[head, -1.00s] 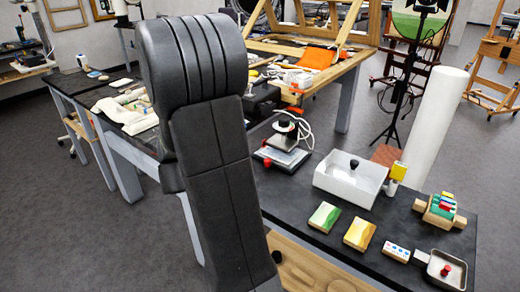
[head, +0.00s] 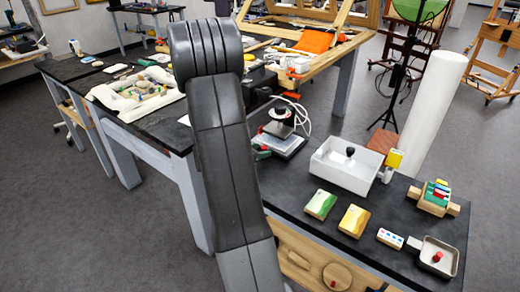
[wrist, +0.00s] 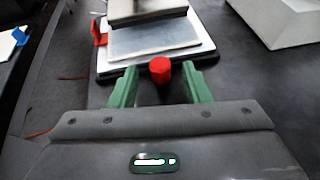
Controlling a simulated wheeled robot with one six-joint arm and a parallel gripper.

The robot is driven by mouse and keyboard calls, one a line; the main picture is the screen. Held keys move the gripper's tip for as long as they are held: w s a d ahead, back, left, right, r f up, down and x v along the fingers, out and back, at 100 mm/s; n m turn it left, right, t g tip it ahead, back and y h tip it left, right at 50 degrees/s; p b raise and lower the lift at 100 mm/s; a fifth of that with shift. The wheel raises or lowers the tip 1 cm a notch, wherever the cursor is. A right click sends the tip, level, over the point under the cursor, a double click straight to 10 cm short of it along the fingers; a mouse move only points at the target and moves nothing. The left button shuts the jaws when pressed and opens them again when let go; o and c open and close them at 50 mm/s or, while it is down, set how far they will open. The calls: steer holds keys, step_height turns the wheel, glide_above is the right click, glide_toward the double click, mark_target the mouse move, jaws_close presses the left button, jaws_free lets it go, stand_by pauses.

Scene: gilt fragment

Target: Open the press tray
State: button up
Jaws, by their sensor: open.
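The press (head: 280,130) stands on the dark bench, with a dark upper block above a pale flat tray (head: 286,143). In the wrist view the press block (wrist: 146,10) is at the top, and the pale tray (wrist: 155,40) lies flat below it. A red knob (wrist: 160,70) is at the tray's near edge. My gripper (wrist: 160,78) is open, with one green finger on each side of the knob and gaps visible. In the head view my arm hides most of the gripper.
A white open box (head: 345,168) stands right of the press and also shows in the wrist view (wrist: 285,22). Green and yellow blocks (head: 337,212) lie nearer the bench's front edge. A red clip-like part (wrist: 99,30) is at the tray's left.

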steer(key=shift+w+d+f, duration=0.15)
steer(key=shift+w+d, duration=0.1)
steer(key=shift+d, duration=0.05)
steer(key=shift+c, duration=0.4)
jaws_close()
steer(key=s+a+b, duration=0.1)
steer(key=s+a, duration=0.1)
steer(key=s+a+b, duration=0.2)
steer(key=s, duration=0.1)
steer(key=s+a+b, duration=0.1)
steer(key=s+b, duration=0.1)
steer(key=shift+s+a, duration=0.4)
steer(key=shift+s, duration=0.1)
steer(key=shift+o, duration=0.4)
jaws_free()
